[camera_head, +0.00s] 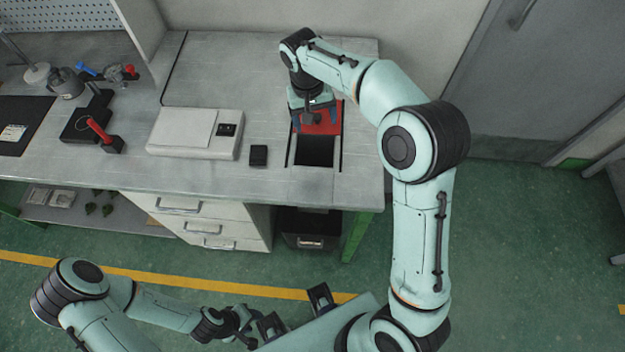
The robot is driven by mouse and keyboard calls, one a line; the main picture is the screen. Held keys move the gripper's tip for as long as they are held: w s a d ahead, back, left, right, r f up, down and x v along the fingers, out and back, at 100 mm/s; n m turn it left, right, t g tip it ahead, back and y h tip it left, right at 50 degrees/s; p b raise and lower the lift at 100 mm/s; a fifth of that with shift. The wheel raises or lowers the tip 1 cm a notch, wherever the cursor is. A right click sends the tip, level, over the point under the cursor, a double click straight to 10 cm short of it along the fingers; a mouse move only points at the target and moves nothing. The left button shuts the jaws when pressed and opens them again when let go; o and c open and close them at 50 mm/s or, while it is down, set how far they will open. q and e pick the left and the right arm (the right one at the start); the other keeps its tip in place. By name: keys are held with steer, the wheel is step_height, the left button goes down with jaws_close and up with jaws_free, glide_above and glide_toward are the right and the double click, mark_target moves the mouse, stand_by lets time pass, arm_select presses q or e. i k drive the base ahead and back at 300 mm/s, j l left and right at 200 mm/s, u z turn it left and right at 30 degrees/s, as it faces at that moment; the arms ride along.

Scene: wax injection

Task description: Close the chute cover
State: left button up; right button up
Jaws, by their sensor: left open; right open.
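The chute is a dark rectangular opening (314,151) in the worktop near its right end. The red chute cover (330,119) lies at the back of the opening, and the front part of the opening is uncovered. My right gripper (313,128) is over the red cover with its fingers apart, pointing down; I cannot tell whether it touches the cover. It hides part of the cover. My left gripper (245,325) is open and empty, low in front of the workbench, away from the chute.
A white flat device (190,134) and a small black block (258,156) sit left of the chute on the grey worktop (220,80). Tools with red handles (98,130) stand further left. Drawers (205,225) and a black bin (306,226) are below.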

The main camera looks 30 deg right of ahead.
mark_target(322, 124)
steer(key=k, duration=1)
